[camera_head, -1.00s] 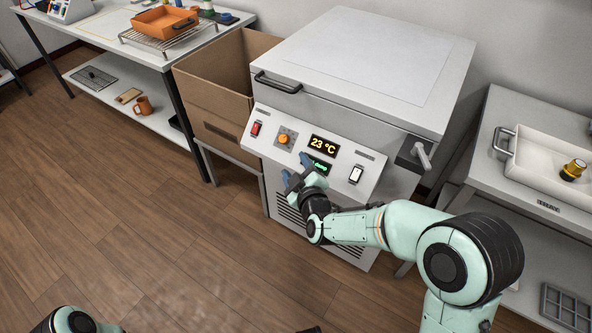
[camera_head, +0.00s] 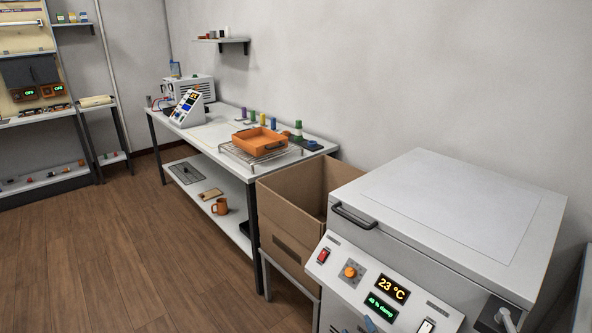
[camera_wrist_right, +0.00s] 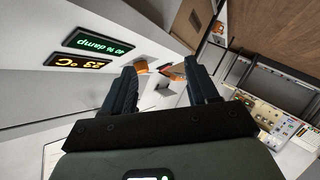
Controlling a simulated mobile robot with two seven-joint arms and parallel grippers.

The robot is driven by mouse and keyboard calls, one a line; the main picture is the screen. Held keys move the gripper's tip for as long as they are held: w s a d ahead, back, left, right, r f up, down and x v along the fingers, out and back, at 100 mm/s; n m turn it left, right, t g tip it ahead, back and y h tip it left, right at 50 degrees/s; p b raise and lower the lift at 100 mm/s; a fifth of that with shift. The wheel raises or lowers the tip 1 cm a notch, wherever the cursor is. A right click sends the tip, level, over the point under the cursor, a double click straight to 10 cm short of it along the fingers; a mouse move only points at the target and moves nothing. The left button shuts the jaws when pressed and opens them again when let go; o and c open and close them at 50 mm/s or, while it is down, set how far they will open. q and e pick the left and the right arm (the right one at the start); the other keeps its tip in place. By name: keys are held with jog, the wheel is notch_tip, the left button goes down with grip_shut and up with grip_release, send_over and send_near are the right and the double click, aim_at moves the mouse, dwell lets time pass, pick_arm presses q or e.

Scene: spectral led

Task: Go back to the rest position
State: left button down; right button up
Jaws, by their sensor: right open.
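My right gripper (camera_wrist_right: 163,92) shows in the right wrist view with its two dark fingers apart and nothing between them. It points toward the sloped control panel of the white chest machine (camera_head: 430,225). The machine's displays read 23 °C (camera_head: 391,288) and 40 % damp (camera_head: 381,307). In the head view only a small bluish tip at the bottom edge, in front of the panel, may be part of my right gripper. My left gripper is in neither view now.
An open cardboard box (camera_head: 290,217) stands left of the machine. Beyond it is a workbench (camera_head: 215,137) with an orange tray (camera_head: 259,142) on a wire rack. The wooden floor (camera_head: 130,245) at left is clear. Shelving (camera_head: 42,122) stands at the far left.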

jog(key=s+f+m+g+y, duration=0.1)
jog(key=s+f+m+g, duration=0.35)
jog(key=s+f, duration=0.9)
jog(key=s+f+m+g+y, duration=0.1)
jog(key=s+f+m+g, duration=0.4)
jog(key=s+f, duration=0.8)
jog(key=s+a+f+m+g+y, duration=0.1)
jog(key=s+a+f+m+g, duration=0.15)
jog(key=s+f, duration=0.3)
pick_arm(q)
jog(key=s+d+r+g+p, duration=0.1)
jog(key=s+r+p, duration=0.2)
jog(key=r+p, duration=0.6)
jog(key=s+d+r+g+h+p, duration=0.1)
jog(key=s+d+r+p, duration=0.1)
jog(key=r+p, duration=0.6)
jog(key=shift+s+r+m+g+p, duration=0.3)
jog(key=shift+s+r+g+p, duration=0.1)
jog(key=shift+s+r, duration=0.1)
pick_arm(e)
jog(key=s+a+r+g, duration=0.1)
jog(key=s+r, duration=0.1)
jog(key=r, duration=0.7)
jog(key=s+a+r+n+g, duration=0.1)
jog(key=s+r+g, duration=0.1)
jog(key=r, duration=0.6)
jog(key=shift+s+a+r+y, duration=0.15)
jog(key=shift+a+r+y, duration=0.1)
jog(key=shift+r+y, duration=0.15)
